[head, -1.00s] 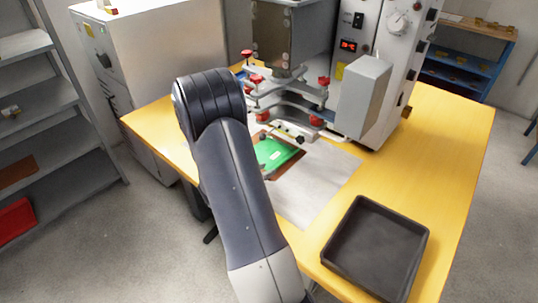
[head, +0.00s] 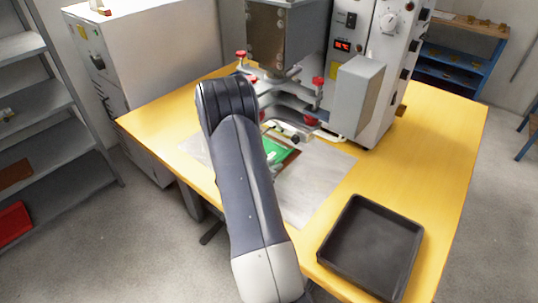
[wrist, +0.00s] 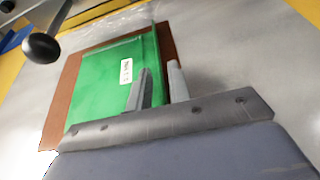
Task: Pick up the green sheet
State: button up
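The green sheet (wrist: 95,85) lies on a brown board (wrist: 55,125) and carries a small white label (wrist: 126,71). In the head view the sheet (head: 277,150) shows beside my arm, which hides part of it. In the wrist view my gripper (wrist: 159,88) is at the sheet's right edge, its two fingers apart. One finger overlaps the green surface in the picture, the other is over the brown strip beside it. I cannot tell whether either finger touches the sheet.
A grey mat (head: 318,180) lies beneath the board on the yellow table (head: 440,150). The welding machine (head: 365,75) stands behind, its red-knobbed clamp arms close to the sheet. A black knob (wrist: 42,48) shows near the sheet's upper left. An empty dark tray (head: 372,245) sits front right.

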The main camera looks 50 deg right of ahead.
grip_shut()
dwell(0.3)
